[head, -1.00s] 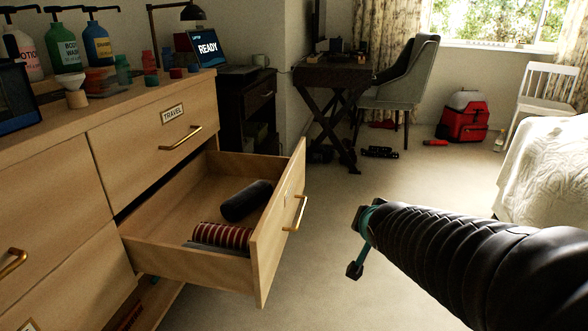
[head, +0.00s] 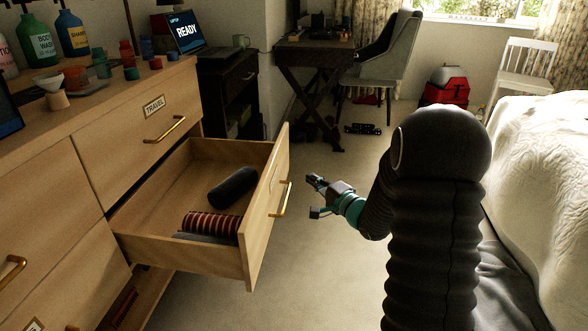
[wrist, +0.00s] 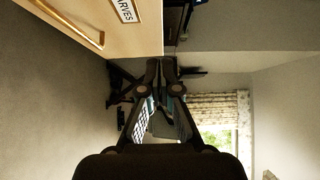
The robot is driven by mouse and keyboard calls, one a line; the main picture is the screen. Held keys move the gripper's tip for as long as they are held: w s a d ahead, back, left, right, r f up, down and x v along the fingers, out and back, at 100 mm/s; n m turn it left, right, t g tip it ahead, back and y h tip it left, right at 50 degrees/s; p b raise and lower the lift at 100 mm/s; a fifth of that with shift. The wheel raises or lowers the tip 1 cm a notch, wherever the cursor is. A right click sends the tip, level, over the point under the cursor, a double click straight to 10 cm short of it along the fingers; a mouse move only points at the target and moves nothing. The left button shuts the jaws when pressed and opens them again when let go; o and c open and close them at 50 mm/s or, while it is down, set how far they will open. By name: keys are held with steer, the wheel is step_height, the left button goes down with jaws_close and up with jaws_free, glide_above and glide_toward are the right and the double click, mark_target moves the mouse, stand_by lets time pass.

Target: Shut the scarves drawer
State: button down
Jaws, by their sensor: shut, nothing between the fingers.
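The scarves drawer (head: 264,225) is pulled well out of the wooden dresser, below the drawer labelled TRAVEL. Its front, with a brass handle (head: 281,199), faces right. A dark roll (head: 232,186) and a red striped roll (head: 211,225) lie inside. In the wrist view its front (wrist: 128,38) shows at the upper left, with the label partly readable as "ARVES" and the handle (wrist: 68,22). My gripper (head: 313,196) is to the right of the drawer front, with a small gap from the handle. In the wrist view its fingers (wrist: 161,68) are together and empty.
Bottles and small jars stand on the dresser top (head: 95,100). A bed (head: 545,190) is at the right. A desk (head: 312,50), a chair (head: 385,65) and a red cooler (head: 444,90) are at the back. Carpet lies clear between drawer and desk.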

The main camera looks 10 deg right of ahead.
glide_toward(274, 160)
steer(key=w, duration=0.5)
steer(key=shift+w+a, duration=0.15)
steer(key=shift+a, duration=0.4)
steer(key=shift+w+a, duration=0.15)
steer(key=shift+a, duration=0.4)
steer(key=shift+w+a, duration=0.1)
steer(key=shift+a, duration=0.2)
